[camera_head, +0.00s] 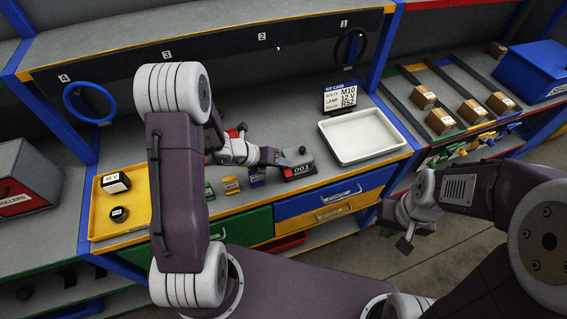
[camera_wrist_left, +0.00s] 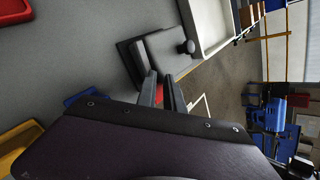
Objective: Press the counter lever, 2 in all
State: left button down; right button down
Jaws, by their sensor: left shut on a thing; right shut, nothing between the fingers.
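The counter (camera_head: 299,170) is a grey and black block on the bench, its display reading 001. Its lever has a round black knob (camera_head: 302,150), which also shows in the left wrist view (camera_wrist_left: 186,47). My left gripper (camera_head: 282,161) reaches the counter's left side. In the left wrist view its fingertips (camera_wrist_left: 161,76) are close together at the counter's (camera_wrist_left: 160,52) edge, short of the knob, with a red patch between them. Exactly which part they grip is hard to see. My right gripper (camera_head: 405,238) is shut and empty over the floor, right of the drawers.
A white tray (camera_head: 403,148) lies right of the counter, with a sign (camera_head: 343,97) behind it. A yellow tray (camera_head: 100,222) with two parts stands left. Small colored blocks (camera_head: 231,184) lie left of the counter. Blue (camera_head: 86,103) and black (camera_head: 350,47) rings are at the back.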

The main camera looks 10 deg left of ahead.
aim_at(286, 170)
pick_arm(q)
jog(key=shift+s+d+r, duration=0.1)
jog(key=shift+d+r, duration=0.15)
jog(key=shift+d, duration=0.2)
jog(key=shift+d+r, duration=0.15)
jog(key=shift+d, duration=0.05)
jog(key=shift+a+r+p, duration=0.1)
jog(key=shift+r+p, duration=0.45)
jog(key=shift+p, duration=0.25)
jog(key=r+p, duration=0.3)
jog(key=r, duration=0.1)
jog(key=shift+d, duration=0.35)
jog(key=shift+a+r+p, duration=0.15)
jog(key=shift+r+p, duration=0.1)
jog(key=shift+p, duration=0.2)
jog(key=shift+w+a+f, duration=0.2)
jog(key=shift+a, duration=0.1)
jog(key=shift+s+d+r, duration=0.1)
jog(key=shift+d, duration=0.05)
